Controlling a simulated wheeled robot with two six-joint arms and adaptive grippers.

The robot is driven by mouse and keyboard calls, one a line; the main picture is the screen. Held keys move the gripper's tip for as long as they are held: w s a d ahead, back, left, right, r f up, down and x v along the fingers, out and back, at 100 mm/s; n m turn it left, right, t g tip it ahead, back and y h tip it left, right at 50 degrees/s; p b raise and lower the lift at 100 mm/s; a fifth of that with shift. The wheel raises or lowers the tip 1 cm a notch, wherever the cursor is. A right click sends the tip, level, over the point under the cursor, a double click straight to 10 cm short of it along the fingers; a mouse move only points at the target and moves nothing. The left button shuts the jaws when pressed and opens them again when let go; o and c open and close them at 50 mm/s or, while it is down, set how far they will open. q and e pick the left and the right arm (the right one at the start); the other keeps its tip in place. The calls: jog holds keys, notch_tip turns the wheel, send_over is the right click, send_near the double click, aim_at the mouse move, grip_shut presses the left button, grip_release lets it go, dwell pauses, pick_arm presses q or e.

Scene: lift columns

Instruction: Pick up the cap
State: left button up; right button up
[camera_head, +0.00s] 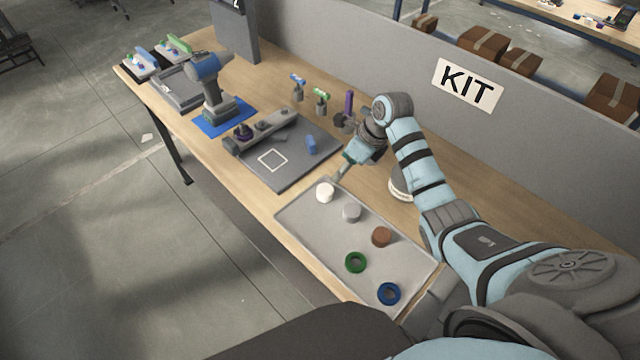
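A grey tray (299,222) lies on the wooden table. On it, from far to near, are a white round cap-like piece (325,192), a grey round piece (351,212), a brown round piece (381,237), a green ring (355,262) and a blue ring (389,293). I cannot tell which one the task calls the cap. My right gripper (341,174) points down by the tray's far end, just up and right of the white piece and seemingly apart from it. Its fingers are too small to read as open or shut. My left gripper is out of view.
Beyond the tray lies a dark grey board (290,178) with a grey column part (262,129). A blue drill (208,80) stands on a blue mat (236,122). Small tools (320,100) stand behind. A grey KIT partition (400,75) runs along the back.

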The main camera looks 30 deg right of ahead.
jog(key=b, duration=0.1)
send_over(324, 189)
jog(key=s+d, duration=0.2)
jog(key=s, duration=0.1)
notch_tip(324, 189, down, 6)
jog(key=shift+w+r, duration=0.1)
jog(key=shift+r, duration=0.15)
jog(key=b+x, duration=0.1)
jog(key=x, duration=0.1)
jog(key=w+b+x, duration=0.1)
jog(key=x, duration=0.2)
jog(key=shift+a, duration=0.25)
jog(key=shift+f, duration=0.1)
jog(key=shift+s+r, duration=0.1)
jog(key=shift+r, duration=0.1)
jog(key=shift+c, duration=0.3)
jog(key=shift+s, duration=0.1)
jog(key=c, duration=0.3)
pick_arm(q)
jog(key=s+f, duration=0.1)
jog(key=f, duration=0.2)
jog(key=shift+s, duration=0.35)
pick_arm(e)
jog(key=c, duration=0.8)
jog(key=shift+r, duration=0.15)
jog(key=shift+c, duration=0.2)
